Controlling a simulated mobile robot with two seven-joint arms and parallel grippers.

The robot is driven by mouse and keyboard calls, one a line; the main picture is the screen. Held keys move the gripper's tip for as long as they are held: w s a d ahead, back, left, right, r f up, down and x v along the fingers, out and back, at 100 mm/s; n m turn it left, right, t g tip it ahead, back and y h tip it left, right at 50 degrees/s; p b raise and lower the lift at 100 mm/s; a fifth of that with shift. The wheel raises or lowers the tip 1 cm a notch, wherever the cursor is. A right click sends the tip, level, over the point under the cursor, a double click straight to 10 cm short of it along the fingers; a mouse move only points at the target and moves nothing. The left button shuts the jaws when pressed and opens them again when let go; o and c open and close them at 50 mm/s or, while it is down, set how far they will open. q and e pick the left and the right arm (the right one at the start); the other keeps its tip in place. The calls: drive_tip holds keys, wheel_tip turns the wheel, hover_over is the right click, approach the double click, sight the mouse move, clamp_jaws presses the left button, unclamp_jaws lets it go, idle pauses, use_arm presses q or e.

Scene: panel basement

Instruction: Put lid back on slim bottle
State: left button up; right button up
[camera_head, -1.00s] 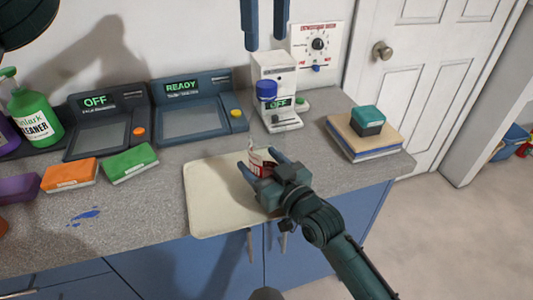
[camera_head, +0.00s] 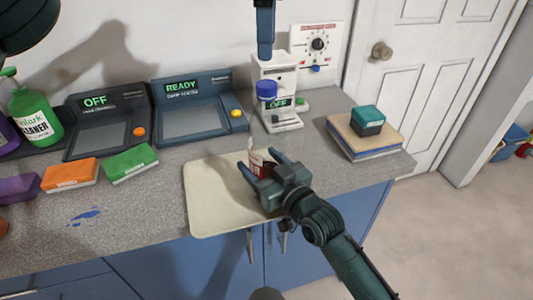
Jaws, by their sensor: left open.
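A slim white and red bottle (camera_head: 256,160) stands near the back edge of the pale board on the counter; its lower part is hidden. My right gripper (camera_head: 264,163) has its fingers on either side of it; I cannot tell whether they touch it. My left gripper (camera_head: 265,28) hangs down from the top edge, open, its fingers almost in line with the view. I cannot make out a separate loose lid.
The white device (camera_head: 272,72) stands against the wall. The pale board (camera_head: 212,205) lies at the counter's front. Two dark panels (camera_head: 190,118), orange (camera_head: 70,173) and green (camera_head: 131,163) blocks and a green cleaner bottle (camera_head: 35,117) are to the left. A teal box (camera_head: 367,121) sits on a stack at right.

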sight(266, 83)
use_arm(q)
wheel_tip(266, 83, down, 7)
idle(0.4)
